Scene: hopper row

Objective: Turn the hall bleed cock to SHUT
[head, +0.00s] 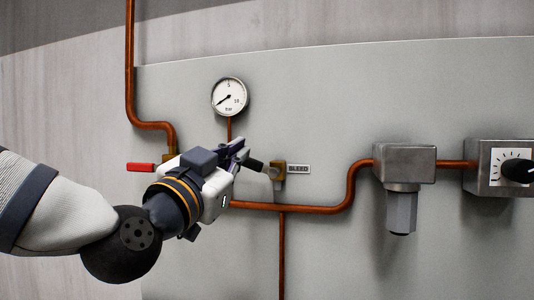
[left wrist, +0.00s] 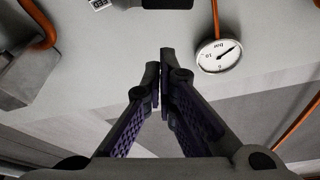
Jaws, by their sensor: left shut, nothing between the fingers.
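No SHUT mark is legible. My right gripper is not in view.
A pressure gauge (head: 229,97) sits above my gripper. A red lever (head: 140,167) is at the left behind my wrist. Copper pipes (head: 335,205) run across the panel to a metal filter block (head: 404,163) and a box with a black knob (head: 518,171).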

